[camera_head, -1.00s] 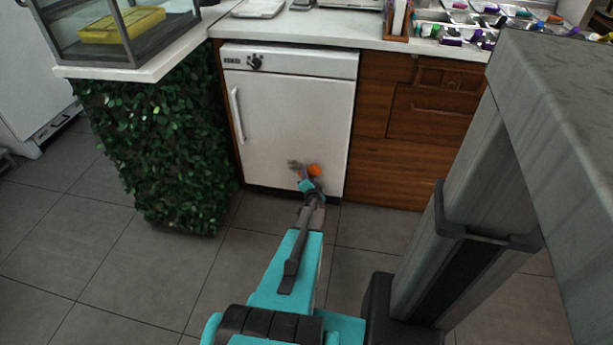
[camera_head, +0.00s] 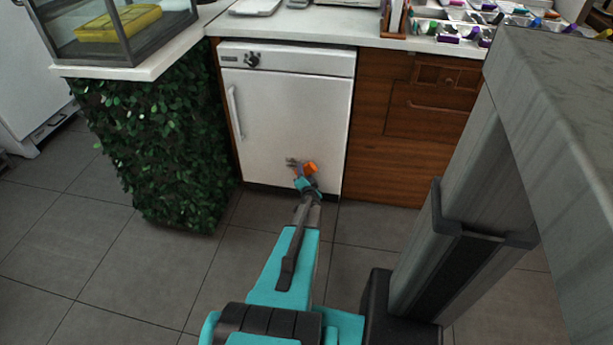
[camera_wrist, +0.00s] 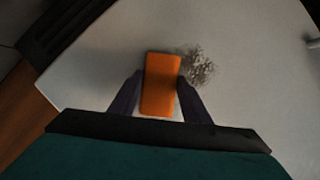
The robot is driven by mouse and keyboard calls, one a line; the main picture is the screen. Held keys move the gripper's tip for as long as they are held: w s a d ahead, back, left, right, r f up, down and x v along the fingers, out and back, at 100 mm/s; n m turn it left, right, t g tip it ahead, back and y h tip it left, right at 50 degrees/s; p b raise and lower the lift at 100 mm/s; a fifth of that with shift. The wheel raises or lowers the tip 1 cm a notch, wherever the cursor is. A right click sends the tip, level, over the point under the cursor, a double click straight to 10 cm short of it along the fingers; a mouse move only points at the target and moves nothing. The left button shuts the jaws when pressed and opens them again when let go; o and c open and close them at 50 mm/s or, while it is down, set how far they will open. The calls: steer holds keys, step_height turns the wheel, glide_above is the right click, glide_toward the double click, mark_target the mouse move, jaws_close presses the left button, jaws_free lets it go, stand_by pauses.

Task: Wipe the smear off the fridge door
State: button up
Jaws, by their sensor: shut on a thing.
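The white fridge door (camera_head: 290,115) stands under the counter, with a handle at its left edge. My gripper (camera_head: 305,175) is in front of the door's lower part, shut on an orange block-like wiper (camera_head: 311,167). In the wrist view the wiper (camera_wrist: 161,85) sits between the two dark fingers of my gripper (camera_wrist: 160,95), over the white door (camera_wrist: 100,85). A grey-brown speckled smear (camera_wrist: 200,67) lies just right of the wiper's upper end. In the head view part of the smear (camera_head: 291,162) shows left of the wiper. I cannot tell whether the wiper touches the door.
A leafy green panel (camera_head: 150,145) stands left of the fridge. Wooden drawers (camera_head: 390,160) are to its right. The counter (camera_head: 300,27) above holds a glass case (camera_head: 120,30) and topping trays (camera_head: 470,25). Tiled floor (camera_head: 80,230) is open at the left.

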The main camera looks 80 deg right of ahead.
mark_target(295, 171)
steer(key=shift+w+a+r+b, duration=0.1)
steer(key=shift+w+b, duration=0.4)
steer(key=shift+w, duration=0.9)
steer(key=shift+w+b, duration=0.45)
steer(key=shift+w, duration=0.3)
steer(key=shift+w+b, duration=0.5)
steer(key=shift+w, duration=0.55)
steer(key=shift+r, duration=0.1)
steer(key=shift+w, duration=0.15)
steer(key=shift+w+a+b, duration=0.15)
steer(key=shift+w+b, duration=1.15)
steer(key=shift+w, duration=0.25)
